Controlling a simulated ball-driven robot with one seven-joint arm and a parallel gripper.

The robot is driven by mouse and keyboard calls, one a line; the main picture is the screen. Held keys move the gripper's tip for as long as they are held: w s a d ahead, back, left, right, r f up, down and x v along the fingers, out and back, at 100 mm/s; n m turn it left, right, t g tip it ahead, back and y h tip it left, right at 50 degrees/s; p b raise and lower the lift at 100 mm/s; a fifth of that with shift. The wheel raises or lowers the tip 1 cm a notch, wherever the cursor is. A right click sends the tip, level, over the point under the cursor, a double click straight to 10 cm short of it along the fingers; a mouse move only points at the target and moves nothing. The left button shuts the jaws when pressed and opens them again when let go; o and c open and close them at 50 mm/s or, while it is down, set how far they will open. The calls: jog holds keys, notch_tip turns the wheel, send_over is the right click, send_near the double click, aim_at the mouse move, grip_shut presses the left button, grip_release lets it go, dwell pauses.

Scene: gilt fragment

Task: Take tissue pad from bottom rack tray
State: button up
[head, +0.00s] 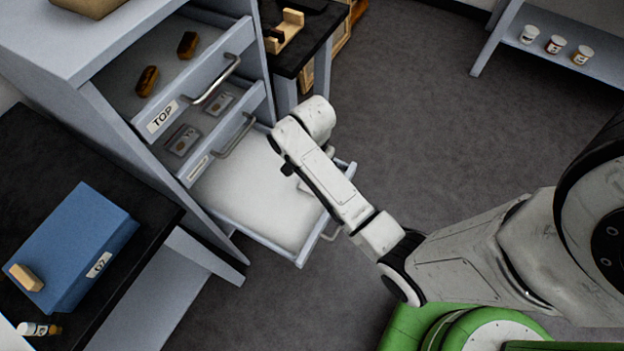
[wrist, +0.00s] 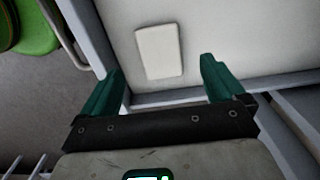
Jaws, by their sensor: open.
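The tissue pad (wrist: 160,52) is a flat white rectangle with rounded corners, lying on the pale floor of the bottom rack tray (wrist: 225,28) in the wrist view. My gripper (wrist: 160,74) is open and empty, its two green fingers spread wider than the pad, one on each side in the picture. The gap between fingers and pad cannot be judged. In the head view the bottom tray (head: 245,192) is pulled out, and my arm reaches over its right side, largely hiding the gripper and the pad's area.
Above it, the drawer labelled TOP (head: 162,116) holds two brown objects, and the middle drawer (head: 198,171) holds flat packets. Both are open. A blue box (head: 70,240) sits on a black table at left. Several small jars (head: 555,44) stand on a shelf at top right. Grey floor is clear between.

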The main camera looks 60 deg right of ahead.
jog(key=shift+f, duration=3)
jog(key=shift+c, duration=0.3)
jog(key=c, duration=1.1)
